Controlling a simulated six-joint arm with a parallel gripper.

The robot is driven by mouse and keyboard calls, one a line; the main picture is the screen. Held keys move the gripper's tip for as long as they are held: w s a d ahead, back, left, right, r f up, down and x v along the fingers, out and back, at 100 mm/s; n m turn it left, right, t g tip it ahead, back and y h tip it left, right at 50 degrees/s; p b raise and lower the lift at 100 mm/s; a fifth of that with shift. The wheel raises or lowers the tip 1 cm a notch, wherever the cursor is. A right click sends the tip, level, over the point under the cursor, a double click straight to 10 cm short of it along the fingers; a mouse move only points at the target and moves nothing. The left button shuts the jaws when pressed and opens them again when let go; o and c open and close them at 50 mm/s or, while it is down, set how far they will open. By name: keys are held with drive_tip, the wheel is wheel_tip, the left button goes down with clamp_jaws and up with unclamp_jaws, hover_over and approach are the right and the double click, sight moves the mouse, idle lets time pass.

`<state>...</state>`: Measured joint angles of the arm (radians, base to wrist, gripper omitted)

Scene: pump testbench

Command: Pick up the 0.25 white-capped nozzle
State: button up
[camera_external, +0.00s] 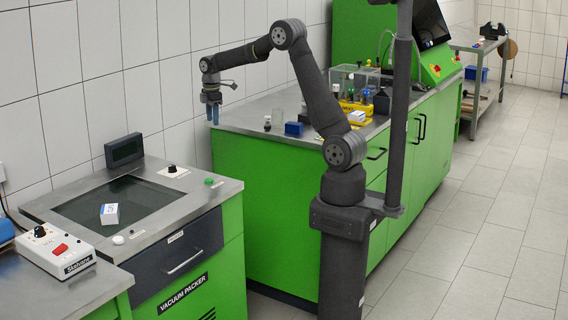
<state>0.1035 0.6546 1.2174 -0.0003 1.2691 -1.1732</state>
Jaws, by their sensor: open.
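My gripper (212,115) hangs pointing down at the left end of the green bench, with blue fingers. It is open with nothing seen between the fingers, and it is well apart from the rack. A yellow rack (354,107) on the bench holds several small upright pieces with differently coloured caps. One piece with a pale top (337,88) stands at the rack's left end; it may be a white-capped nozzle. Size labels are too small to read, so I cannot tell which one is the 0.25 nozzle. My arm hides part of the bench.
A blue box (293,129), a clear beaker (278,116) and a small dark-topped item (267,123) stand near the bench's front left. A white box (357,117) sits by the rack. A clear case (354,80) stands behind. The vacuum packer (135,205) is at the left.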

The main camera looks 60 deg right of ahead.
drive_tip(key=n+h, duration=0.4)
approach(267, 116)
drive_tip(key=shift+g+h, duration=0.3)
drive_tip(key=x, duration=0.6)
drive_tip(key=shift+w+a+f, duration=0.1)
drive_tip(key=shift+w+f, duration=0.05)
drive_tip(key=shift+w, duration=0.2)
drive_tip(key=shift+x, duration=3.05)
drive_tip(key=shift+s+a, duration=0.1)
drive_tip(key=shift+s, duration=0.05)
drive_tip(key=c, duration=1.1)
